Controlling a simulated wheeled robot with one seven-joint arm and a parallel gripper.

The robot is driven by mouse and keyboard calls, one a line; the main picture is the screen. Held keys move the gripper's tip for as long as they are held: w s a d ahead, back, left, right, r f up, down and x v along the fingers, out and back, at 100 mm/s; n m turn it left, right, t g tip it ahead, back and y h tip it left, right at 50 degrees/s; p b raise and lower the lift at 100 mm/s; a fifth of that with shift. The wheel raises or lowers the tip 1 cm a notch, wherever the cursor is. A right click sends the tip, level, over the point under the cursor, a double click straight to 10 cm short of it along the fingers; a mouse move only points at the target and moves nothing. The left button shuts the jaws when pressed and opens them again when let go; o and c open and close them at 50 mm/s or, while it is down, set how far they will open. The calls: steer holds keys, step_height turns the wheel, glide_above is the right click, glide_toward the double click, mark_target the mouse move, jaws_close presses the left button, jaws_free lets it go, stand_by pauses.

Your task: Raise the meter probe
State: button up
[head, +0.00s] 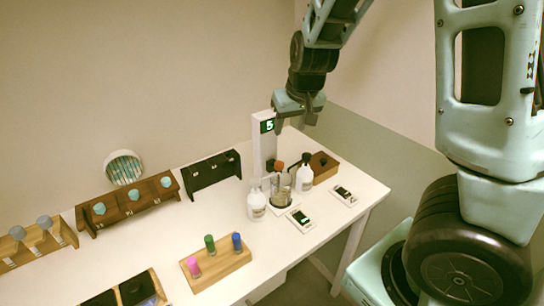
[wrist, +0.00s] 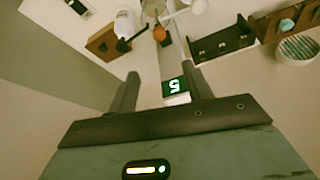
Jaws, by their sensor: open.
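A white meter column (head: 263,150) stands at the back of the table, with a green "5" on its display (head: 268,126). The display also shows between my fingers in the wrist view (wrist: 174,86). An orange-red knob (head: 279,166), seemingly the probe's, sits low in front of the column above a glass beaker (head: 281,194). The knob shows beyond the fingertips in the wrist view (wrist: 160,33). The probe's lower part is hard to make out. My gripper (head: 296,128) is open and empty, above the table near the column's top, apart from the knob.
White bottles stand on both sides of the beaker, one at left (head: 257,205) and one with a black top at right (head: 304,176). A wooden box (head: 324,168), small meters (head: 300,219), and several bottle racks (head: 215,262) occupy the table.

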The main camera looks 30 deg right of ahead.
mark_target(279, 162)
steer(key=b+x, duration=0.2)
steer(key=x, duration=1.5)
steer(key=shift+d+f, duration=0.1)
steer(key=shift+f, duration=0.05)
